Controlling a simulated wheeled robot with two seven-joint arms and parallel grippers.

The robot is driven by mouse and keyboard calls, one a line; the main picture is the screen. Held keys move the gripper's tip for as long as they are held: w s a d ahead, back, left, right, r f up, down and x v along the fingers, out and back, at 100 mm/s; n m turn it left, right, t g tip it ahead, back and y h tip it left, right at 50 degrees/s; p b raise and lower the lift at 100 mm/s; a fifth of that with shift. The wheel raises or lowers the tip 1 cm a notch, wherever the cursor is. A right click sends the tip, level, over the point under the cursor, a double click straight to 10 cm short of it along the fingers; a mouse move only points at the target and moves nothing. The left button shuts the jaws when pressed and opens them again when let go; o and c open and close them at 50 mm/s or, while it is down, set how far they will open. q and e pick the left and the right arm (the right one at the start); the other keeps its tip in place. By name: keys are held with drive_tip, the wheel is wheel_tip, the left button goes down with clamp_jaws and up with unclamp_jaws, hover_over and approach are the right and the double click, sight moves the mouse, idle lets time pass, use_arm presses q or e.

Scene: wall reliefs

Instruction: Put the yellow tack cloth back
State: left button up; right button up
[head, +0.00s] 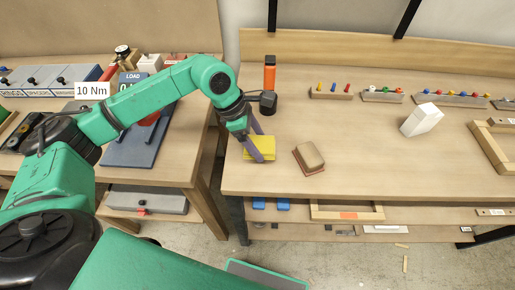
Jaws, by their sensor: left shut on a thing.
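The yellow tack cloth (265,146) is a small yellow pad at the left end of the right-hand wooden bench (360,172), near its front edge. My left gripper (257,148) reaches down to it from the left, its dark fingers shut on the cloth. The cloth looks to be at or just above the bench top; I cannot tell whether it touches. My right gripper does not show.
A tan and reddish block (309,157) lies just right of the cloth. A white block (421,119), peg racks (382,95) and a wooden frame (490,148) are further right. The bench middle is clear.

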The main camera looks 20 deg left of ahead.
use_arm(q)
wheel_tip(320, 180, down, 4)
drive_tip(key=shift+f+p, duration=0.2)
drive_tip(key=shift+p, duration=0.15)
drive_tip(key=shift+f, duration=0.15)
drive_tip(key=shift+f+b, duration=0.2)
drive_tip(key=shift+b, duration=0.1)
drive_tip(key=o, duration=1.1)
drive_tip(key=shift+r, duration=0.1)
drive_tip(key=shift+o, duration=0.2)
drive_tip(key=shift+r+p, duration=0.2)
drive_tip(key=shift+p, duration=0.1)
drive_tip(key=shift+a+r, duration=0.15)
drive_tip(key=shift+r, duration=0.15)
drive_tip(key=b+v, duration=0.3)
drive_tip(key=v, duration=0.8)
